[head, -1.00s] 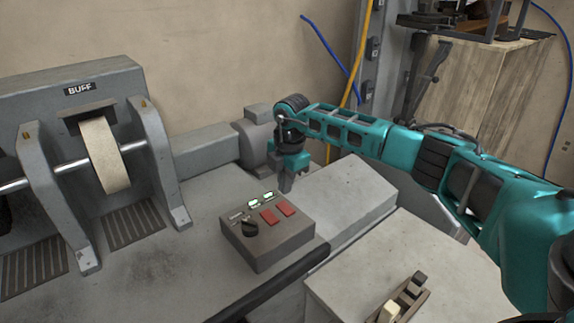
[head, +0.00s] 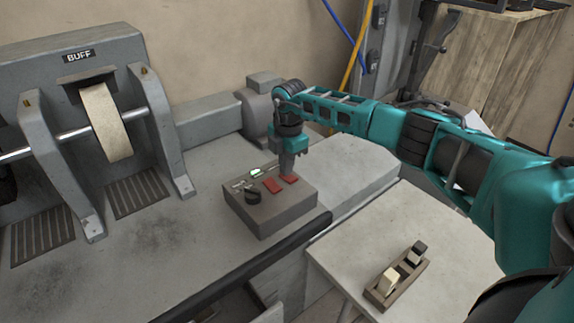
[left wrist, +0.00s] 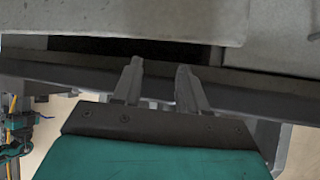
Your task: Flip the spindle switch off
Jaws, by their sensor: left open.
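A brown control box (head: 270,214) sits on the bench in the head view. It has a black knob (head: 252,196), a left red switch (head: 271,186) and a right red switch (head: 290,179). Their labels are too small to read. One green light (head: 256,173) is lit at the back of the box; the spot beside it is not clearly lit. My right gripper (head: 288,174) looks shut and empty, pointing down with its tips at the right red switch, seemingly touching it. My left gripper (left wrist: 158,75) is open and empty at a dark bench edge in the left wrist view.
A buffing wheel (head: 107,124) on a shaft stands at the left between grey brackets. A grey motor (head: 258,108) is behind the box. A pale side table (head: 345,250) at the right holds a small brown holder (head: 397,283). A dark rail (head: 250,268) runs along the bench front.

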